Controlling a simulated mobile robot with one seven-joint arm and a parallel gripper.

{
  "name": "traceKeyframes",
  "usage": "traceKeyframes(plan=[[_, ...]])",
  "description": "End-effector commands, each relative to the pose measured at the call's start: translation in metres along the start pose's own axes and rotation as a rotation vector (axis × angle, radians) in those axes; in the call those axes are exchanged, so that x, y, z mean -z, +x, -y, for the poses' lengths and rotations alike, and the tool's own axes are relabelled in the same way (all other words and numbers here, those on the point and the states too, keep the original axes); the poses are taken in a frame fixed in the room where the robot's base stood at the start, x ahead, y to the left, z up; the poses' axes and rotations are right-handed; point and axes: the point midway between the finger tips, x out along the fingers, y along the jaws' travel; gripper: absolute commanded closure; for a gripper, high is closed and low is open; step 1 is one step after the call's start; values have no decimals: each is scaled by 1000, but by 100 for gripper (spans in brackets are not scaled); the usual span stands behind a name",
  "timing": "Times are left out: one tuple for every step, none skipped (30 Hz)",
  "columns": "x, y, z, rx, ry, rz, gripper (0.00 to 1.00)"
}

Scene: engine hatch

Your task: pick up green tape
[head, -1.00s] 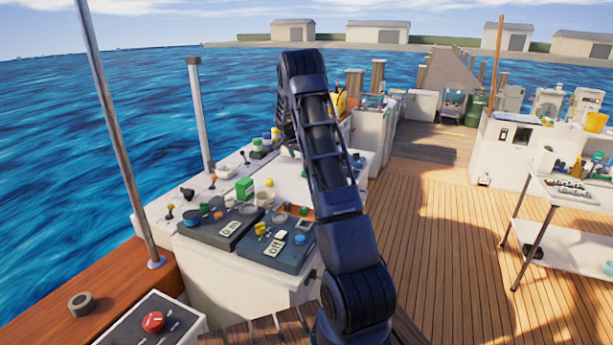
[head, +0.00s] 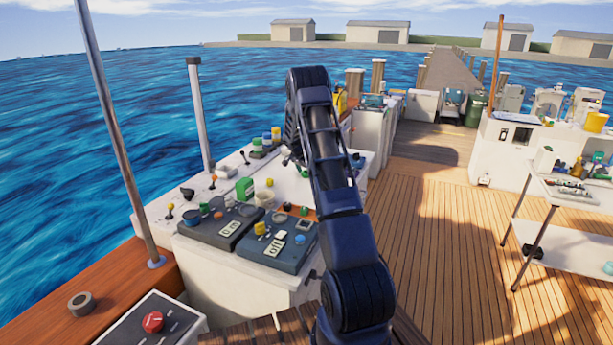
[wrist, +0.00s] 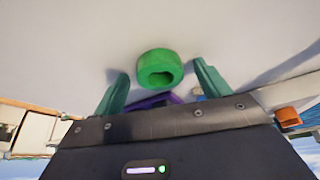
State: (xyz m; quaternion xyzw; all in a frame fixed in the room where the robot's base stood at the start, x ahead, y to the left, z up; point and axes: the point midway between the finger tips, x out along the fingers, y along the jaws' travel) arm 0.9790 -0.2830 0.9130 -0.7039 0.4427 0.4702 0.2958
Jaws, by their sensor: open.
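The green tape (wrist: 160,68) is a thick green roll with its hole showing, on a pale surface in the wrist view. My gripper (wrist: 161,76) is open, with one teal finger to the left of the tape and one to the right. The tape shows ahead of the palm, with gaps to both fingers, so the jaws are not shut on it. In the head view I cannot make out the tape, and my own arm covers part of the white console top (head: 290,182).
In the wrist view, a purple object (wrist: 150,101) shows behind the tape, close to the palm, and an orange object (wrist: 288,117) lies at the right. In the head view, a green block (head: 244,188) and dark control panels (head: 272,250) with knobs crowd the console.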

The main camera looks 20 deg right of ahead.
Motion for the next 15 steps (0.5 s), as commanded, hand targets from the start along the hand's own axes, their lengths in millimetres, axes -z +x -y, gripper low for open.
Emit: traceKeyframes(plan=[[0, -1, 0, 1, 0, 0, 25], [0, -1, 0, 0, 0, 0, 25], [0, -1, 0, 0, 0, 0, 25], [0, -1, 0, 0, 0, 0, 29], [0, -1, 0, 0, 0, 0, 35], [0, -1, 0, 0, 0, 0, 43], [0, -1, 0, 0, 0, 0, 48], [0, -1, 0, 0, 0, 0, 54], [0, -1, 0, 0, 0, 0, 62], [0, -1, 0, 0, 0, 0, 68], [0, -1, 0, 0, 0, 0, 73], [0, -1, 0, 0, 0, 0, 73], [0, -1, 0, 0, 0, 0, 73], [0, -1, 0, 0, 0, 0, 73], [0, -1, 0, 0, 0, 0, 73]])
